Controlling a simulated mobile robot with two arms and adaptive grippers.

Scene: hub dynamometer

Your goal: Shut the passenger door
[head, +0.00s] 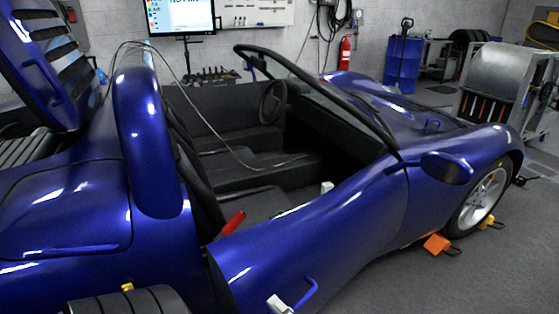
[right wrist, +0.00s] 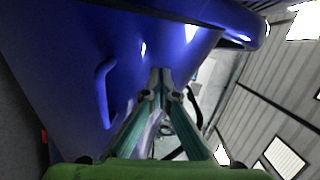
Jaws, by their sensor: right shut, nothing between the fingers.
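The passenger door (head: 335,228) is the glossy blue panel on the near side of the blue open-top car. A dark gap shows along its rear edge, so it looks slightly ajar. A blue bar handle (head: 305,292) sits low on its outer face; it also shows in the right wrist view (right wrist: 104,92). My right gripper (head: 280,303) shows only as pale tips at the bottom edge, beside the handle. In the right wrist view its closed, empty fingers (right wrist: 160,78) point at the blue door skin; I cannot tell whether they touch. My left gripper is not in view.
A blue side mirror (head: 446,168) juts out ahead of the door. Orange (head: 437,244) and yellow (head: 490,223) chocks lie by the front wheel (head: 483,200). A dark cylinder (head: 130,300) stands at bottom left. A red object (head: 233,223) shows by the seat.

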